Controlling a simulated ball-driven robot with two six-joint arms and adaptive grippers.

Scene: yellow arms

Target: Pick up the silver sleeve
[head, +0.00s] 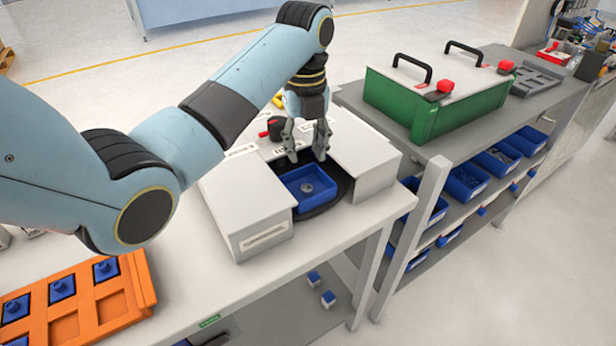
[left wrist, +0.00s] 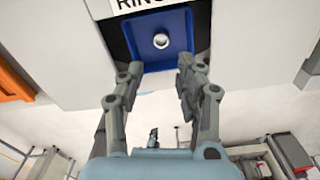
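The silver sleeve (head: 307,187) is a small ring-like piece standing in a blue bin (head: 326,195). The bin sits on a dark round plate in the gap between two pale housings. The sleeve also shows in the left wrist view (left wrist: 161,41), with its round opening facing the camera, near the middle of the blue bin (left wrist: 180,22). My left gripper (head: 307,152) is open and empty, fingers pointing down, above and behind the bin in the head view. Its spread fingers (left wrist: 160,68) are apart from the sleeve. My right gripper is not in view.
Pale housings (head: 245,208) flank the bin closely. An orange tray (head: 70,328) with blue pieces lies at the lower left. A green box (head: 425,108) with black handles stands on the bench to the right. Bare tabletop (head: 190,285) lies in front of the left housing.

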